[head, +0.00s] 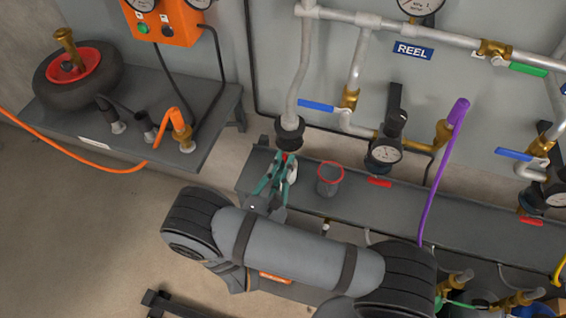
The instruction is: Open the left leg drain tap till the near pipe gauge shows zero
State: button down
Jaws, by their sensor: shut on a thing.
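The left leg is a grey pipe (297,80) that runs down the panel into a dark collar (290,132). A small red part (285,157), which looks like the drain tap's handle, shows just below the collar. My gripper (281,172), with teal fingers, is shut at this red part; the fingers and arm hide most of the tap. I cannot tell the handle's angle. A round white-faced gauge (385,151) sits on the pipework to the right; its reading is too small to tell. Other gauges (418,4) are cut off at the top edge.
A grey cup with a red rim (330,179) stands on the dark ledge (420,200) right of my gripper. A purple hose (443,165) hangs farther right. Blue-handled valves (317,106) are on the pipes above. A bench (200,130) with a wheel (75,75) stands left.

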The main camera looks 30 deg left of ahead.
jog(key=c, duration=2)
grip_release()
jog(key=shift+s, duration=0.15)
jog(key=v, duration=1.1)
jog(key=shift+s+d, duration=0.2)
jog(key=shift+s, duration=0.2)
